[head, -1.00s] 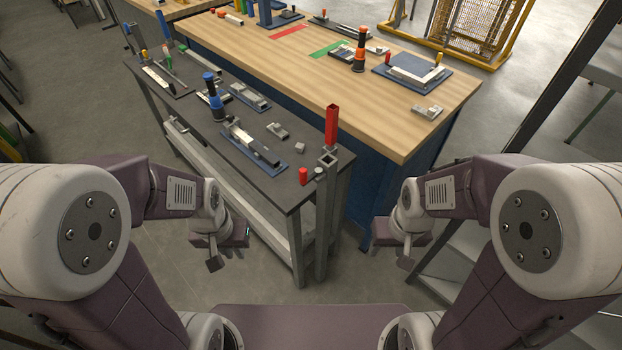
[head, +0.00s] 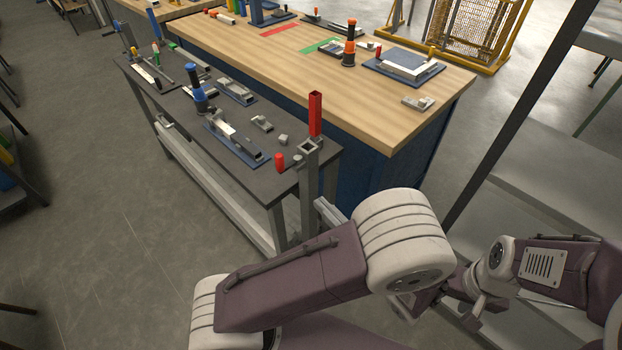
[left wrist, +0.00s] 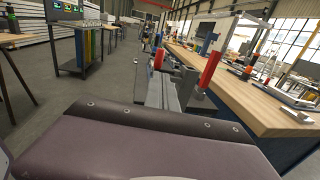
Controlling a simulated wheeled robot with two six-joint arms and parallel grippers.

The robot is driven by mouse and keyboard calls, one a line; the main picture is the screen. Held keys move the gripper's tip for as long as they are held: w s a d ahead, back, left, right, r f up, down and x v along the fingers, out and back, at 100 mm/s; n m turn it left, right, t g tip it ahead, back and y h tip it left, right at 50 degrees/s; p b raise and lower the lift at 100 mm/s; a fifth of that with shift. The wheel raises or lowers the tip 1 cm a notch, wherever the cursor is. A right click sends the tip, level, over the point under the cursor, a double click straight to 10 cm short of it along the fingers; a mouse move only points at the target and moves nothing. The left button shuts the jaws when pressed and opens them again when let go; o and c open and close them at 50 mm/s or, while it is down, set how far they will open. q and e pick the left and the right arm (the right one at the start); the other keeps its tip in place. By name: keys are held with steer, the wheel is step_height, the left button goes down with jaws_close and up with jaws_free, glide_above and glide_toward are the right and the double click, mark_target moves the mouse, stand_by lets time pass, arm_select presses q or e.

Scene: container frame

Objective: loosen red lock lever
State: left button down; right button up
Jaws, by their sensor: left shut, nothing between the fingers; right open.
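The red lock lever (head: 315,114) stands upright in a grey bracket (head: 308,148) at the near corner of the dark bench. It also shows in the left wrist view (left wrist: 210,70), to the right of a red cap (left wrist: 158,60). My left gripper (head: 408,304) is shut and empty, low in front of the bench, mostly hidden by my own arm and clear of the lever. My right gripper (head: 471,312) is open and empty, low at the right, also away from the lever. The left wrist view shows no fingertips.
The dark bench (head: 165,101) carries a red cap (head: 280,162), a blue plate with a clamp (head: 235,145) and several small metal parts. The wooden table (head: 400,130) stands behind. A grey shelf unit (head: 560,165) is at right.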

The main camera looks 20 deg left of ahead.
arm_select(q)
steer(key=p, duration=0.1)
glide_toward(283, 163)
steer(key=x, duration=0.6)
steer(key=shift+w+a, duration=0.15)
steer(key=shift+a, duration=0.25)
arm_select(e)
steer(key=shift+w+a+r, duration=0.1)
steer(key=shift+a+r, duration=0.25)
steer(key=shift+r, duration=0.25)
arm_select(q)
steer(key=shift+d, duration=0.15)
